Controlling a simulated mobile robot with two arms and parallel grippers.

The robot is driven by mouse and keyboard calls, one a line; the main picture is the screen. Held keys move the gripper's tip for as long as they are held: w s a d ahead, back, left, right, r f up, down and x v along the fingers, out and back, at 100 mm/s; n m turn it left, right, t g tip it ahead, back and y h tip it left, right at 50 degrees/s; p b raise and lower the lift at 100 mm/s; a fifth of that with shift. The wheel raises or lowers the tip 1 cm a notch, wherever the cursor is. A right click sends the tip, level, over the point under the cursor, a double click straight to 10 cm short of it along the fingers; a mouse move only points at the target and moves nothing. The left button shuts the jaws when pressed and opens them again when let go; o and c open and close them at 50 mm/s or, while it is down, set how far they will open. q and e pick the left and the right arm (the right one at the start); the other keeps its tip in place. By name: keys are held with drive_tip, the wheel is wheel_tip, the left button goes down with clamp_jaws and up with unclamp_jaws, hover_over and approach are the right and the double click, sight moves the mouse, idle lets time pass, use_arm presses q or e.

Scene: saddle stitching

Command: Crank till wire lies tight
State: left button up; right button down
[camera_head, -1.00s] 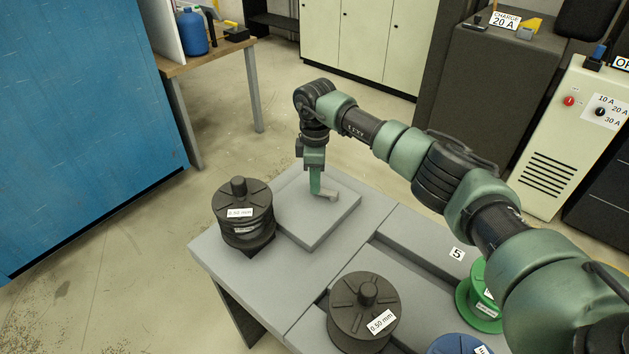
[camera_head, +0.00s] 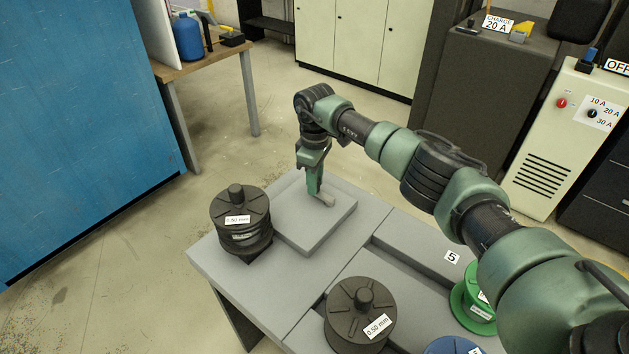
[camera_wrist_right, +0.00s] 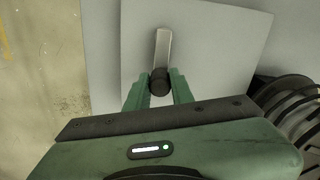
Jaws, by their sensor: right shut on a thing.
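The crank is a light grey bar (camera_wrist_right: 163,50) with a dark round knob (camera_wrist_right: 160,82), on top of a raised grey block. My right gripper (camera_wrist_right: 159,92) is shut on the knob, one green finger on each side. In the head view my right gripper (camera_head: 314,190) points down over the block, and the end of the crank bar (camera_head: 327,200) shows just right of the fingertips. A black wire spool (camera_head: 240,205) with a white label stands at the left of the block. No wire can be made out. My left gripper is not in view.
The raised block (camera_head: 315,232) sits on a grey table (camera_head: 225,268). A second dark spool labelled 0.50 mm (camera_head: 360,312), a green spool (camera_head: 470,305) and a blue spool (camera_head: 455,346) stand nearer. The spool by the block also shows in the wrist view (camera_wrist_right: 297,100).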

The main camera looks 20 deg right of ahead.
drive_tip(key=shift+r, duration=0.1)
drive_tip(key=c, duration=1.2)
unclamp_jaws()
wheel_tip(320, 180, up, 8)
drive_tip(key=shift+f+b, duration=0.1)
drive_tip(key=shift+b, duration=0.5)
